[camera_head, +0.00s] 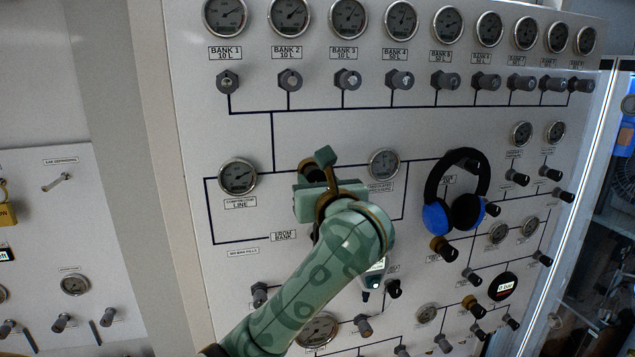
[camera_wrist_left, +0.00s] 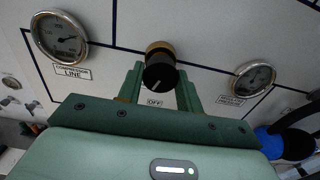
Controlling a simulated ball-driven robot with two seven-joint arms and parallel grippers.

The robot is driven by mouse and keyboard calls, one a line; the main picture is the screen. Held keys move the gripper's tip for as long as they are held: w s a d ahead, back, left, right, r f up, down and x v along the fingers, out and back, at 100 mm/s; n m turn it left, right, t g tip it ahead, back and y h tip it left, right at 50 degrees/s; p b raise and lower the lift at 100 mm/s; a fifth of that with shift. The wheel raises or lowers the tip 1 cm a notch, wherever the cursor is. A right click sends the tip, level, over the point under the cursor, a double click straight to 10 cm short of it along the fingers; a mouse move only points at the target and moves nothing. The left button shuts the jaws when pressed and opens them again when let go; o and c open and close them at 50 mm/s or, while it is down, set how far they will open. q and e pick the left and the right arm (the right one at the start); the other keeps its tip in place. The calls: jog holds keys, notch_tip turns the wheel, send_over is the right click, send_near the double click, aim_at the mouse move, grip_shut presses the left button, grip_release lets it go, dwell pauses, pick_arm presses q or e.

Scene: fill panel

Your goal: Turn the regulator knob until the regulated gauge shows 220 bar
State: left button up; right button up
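The regulator knob, black with a brass-coloured collar, is on the panel between two gauges; it shows in the wrist view (camera_wrist_left: 160,66) and partly in the head view (camera_head: 311,173). My left gripper (camera_head: 318,172) is at the knob. In the wrist view its green fingers (camera_wrist_left: 160,88) stand on either side of the knob; whether they touch it I cannot tell. An OFF label shows below the knob. The regulated pressure gauge (camera_head: 384,164) is right of the knob, also in the wrist view (camera_wrist_left: 255,77); its reading is too small to tell. My right gripper is not visible.
The compressor line gauge (camera_head: 238,176) is left of the knob. Blue and black headphones (camera_head: 438,219) hang right of the regulated gauge. Bank gauges and knobs line the top. More valves and gauges fill the lower panel, behind and around my left arm.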

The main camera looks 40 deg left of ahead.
pick_arm(q)
jog(key=shift+m, duration=0.3)
jog(key=shift+r+m, duration=0.1)
jog(key=shift+m, duration=2.6)
jog(key=o, duration=1)
